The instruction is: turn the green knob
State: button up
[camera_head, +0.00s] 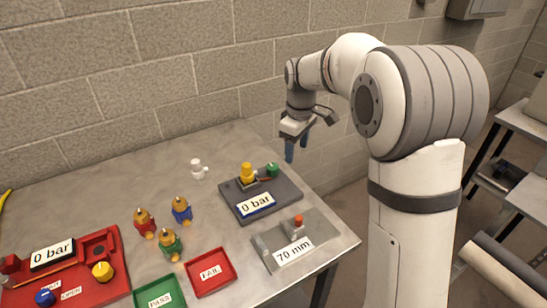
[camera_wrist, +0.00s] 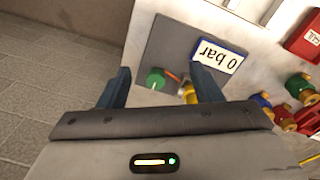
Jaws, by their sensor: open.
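The green knob (camera_head: 272,169) sits on the back right part of a dark grey gauge block (camera_head: 285,194) beside a yellow-topped fitting (camera_head: 246,173). A "0 bar" display (camera_head: 256,204) is on the block's front. My gripper (camera_head: 296,151) hangs above and behind the block's right side, apart from the knob. In the wrist view the green knob (camera_wrist: 156,78) shows between my two open blue fingers (camera_wrist: 160,85), nearer the left one, with nothing held.
A metal "70 mm" fixture (camera_head: 294,246) stands in front of the block. Red FAIL (camera_head: 211,285) and green PASS (camera_head: 172,303) trays, several coloured fittings (camera_head: 171,243) and a red test station (camera_head: 98,288) lie left. A block wall (camera_head: 190,60) rises behind the table.

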aim_at(273, 166)
jog(key=w+a+f+n, duration=0.1)
jog(key=w+a, duration=0.1)
jog(key=w+a+f+n, duration=0.1)
jog(key=w+a+f, duration=0.1)
jog(key=w+a+f+n+p, duration=0.1)
jog(key=w+a+f+n, duration=0.1)
jog(key=w, duration=0.1)
jog(key=shift+a+g, duration=0.2)
jog(key=shift+g, duration=0.1)
jog(key=shift+a+f, duration=0.15)
jog(key=shift+f, duration=0.05)
notch_tip(273, 166, down, 8)
jog(key=shift+r+p, duration=0.2)
jog(key=shift+p, duration=0.35)
jog(key=shift+c, duration=0.3)
jog(key=c, duration=0.9)
